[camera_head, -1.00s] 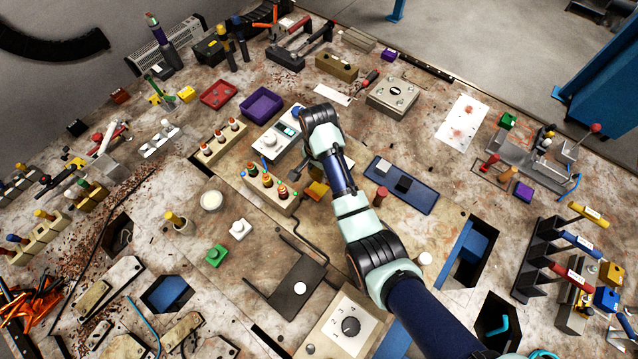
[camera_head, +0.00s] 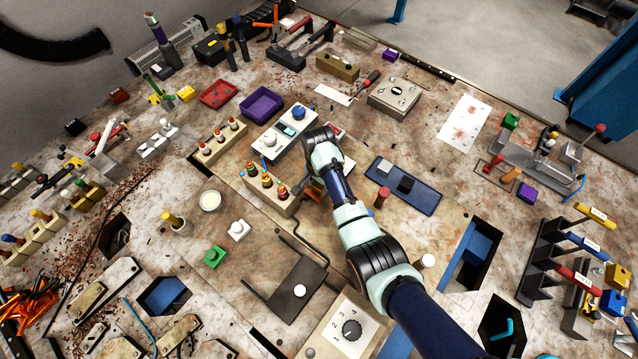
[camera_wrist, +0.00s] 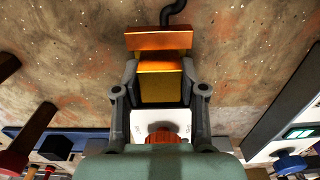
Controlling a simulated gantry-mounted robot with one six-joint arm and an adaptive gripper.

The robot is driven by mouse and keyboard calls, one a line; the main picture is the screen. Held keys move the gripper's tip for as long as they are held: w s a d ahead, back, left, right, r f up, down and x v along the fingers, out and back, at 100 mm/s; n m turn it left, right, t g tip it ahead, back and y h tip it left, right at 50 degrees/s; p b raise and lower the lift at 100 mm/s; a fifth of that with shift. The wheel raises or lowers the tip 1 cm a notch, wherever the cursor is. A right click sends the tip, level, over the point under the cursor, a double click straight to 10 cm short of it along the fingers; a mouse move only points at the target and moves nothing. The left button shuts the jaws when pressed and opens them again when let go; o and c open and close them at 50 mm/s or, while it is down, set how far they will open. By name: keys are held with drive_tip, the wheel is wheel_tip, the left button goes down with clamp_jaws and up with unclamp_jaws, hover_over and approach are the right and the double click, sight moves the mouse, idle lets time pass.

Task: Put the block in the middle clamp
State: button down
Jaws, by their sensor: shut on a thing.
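My gripper (camera_wrist: 160,76) is shut on a yellow block (camera_wrist: 160,88), which sits between both fingers in the wrist view. An orange-brown bar-shaped face (camera_wrist: 160,40) shows just beyond it; I cannot tell whether it belongs to the block. In the head view my gripper (camera_head: 313,184) points down beside the rack of small bottles, and my wrist mostly hides the block. Clamp-like fixtures stand at the left: one with a red and white handle (camera_head: 108,140) and one with a green handle (camera_head: 157,88). I cannot tell which is the middle clamp.
The bottle rack (camera_head: 270,192) is close to the left of my gripper. A panel with knobs (camera_head: 283,132) lies behind it and a blue tray (camera_head: 403,187) to its right. A purple bin (camera_head: 261,104) stands farther back.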

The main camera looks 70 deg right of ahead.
drive_tip(key=c, duration=0.7)
unclamp_jaws()
drive_tip(key=shift+o, duration=0.2)
wheel_tip(320, 180, up, 12)
drive_tip(key=p, duration=0.2)
drive_tip(key=shift+r, duration=0.2)
